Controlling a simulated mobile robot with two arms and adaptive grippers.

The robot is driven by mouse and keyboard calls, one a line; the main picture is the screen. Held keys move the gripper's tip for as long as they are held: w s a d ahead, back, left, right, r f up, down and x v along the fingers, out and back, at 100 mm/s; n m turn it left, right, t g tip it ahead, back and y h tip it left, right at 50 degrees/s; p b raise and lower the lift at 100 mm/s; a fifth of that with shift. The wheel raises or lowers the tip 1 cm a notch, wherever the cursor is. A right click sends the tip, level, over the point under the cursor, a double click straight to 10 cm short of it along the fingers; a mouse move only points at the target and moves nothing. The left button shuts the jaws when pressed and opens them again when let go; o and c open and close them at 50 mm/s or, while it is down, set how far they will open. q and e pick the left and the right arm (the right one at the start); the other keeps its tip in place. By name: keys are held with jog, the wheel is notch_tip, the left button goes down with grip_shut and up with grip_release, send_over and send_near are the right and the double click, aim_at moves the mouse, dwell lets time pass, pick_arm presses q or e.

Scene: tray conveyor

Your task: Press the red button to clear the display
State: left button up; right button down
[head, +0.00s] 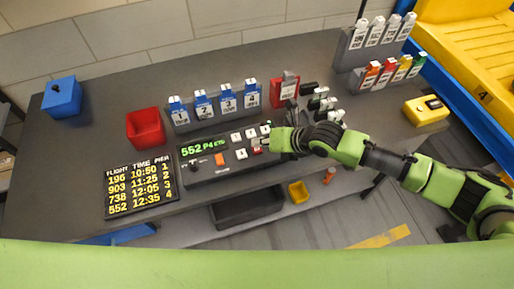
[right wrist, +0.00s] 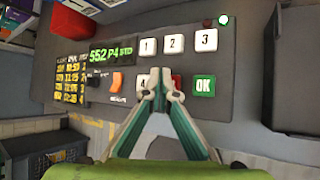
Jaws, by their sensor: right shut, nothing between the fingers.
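The control panel (head: 208,167) lies on the grey desk, with a lit green display (head: 205,146) reading "552 P4" and some small letters. The display also shows in the right wrist view (right wrist: 111,52). The red button (right wrist: 177,81) is in the lower keypad row, between the white 4 key and the green OK key, partly hidden by my fingertips. In the head view the red button (head: 257,150) is just left of my right gripper (head: 272,143). That gripper is shut and empty, its tips over the keypad; I cannot tell whether they touch the button. My left gripper is out of view.
White keys (right wrist: 174,43) and an orange switch (right wrist: 117,81) are close by on the panel. A flight board (head: 139,186) is at its left. Blue numbered holders (head: 227,101) and a red bin (head: 145,128) stand behind. A yellow box (head: 426,110) is at right.

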aim_at(259, 150)
dwell(0.8)
jog(key=shift+f+b, duration=0.35)
jog(key=shift+f, duration=0.1)
jog(key=shift+f+b, duration=0.35)
jog(key=shift+f, duration=0.1)
dwell(0.5)
dwell(0.4)
jog(key=shift+r+p, duration=0.75)
jog(key=shift+r, duration=0.15)
jog(key=shift+r, duration=0.1)
notch_tip(259, 150, up, 5)
jog(key=p, duration=0.4)
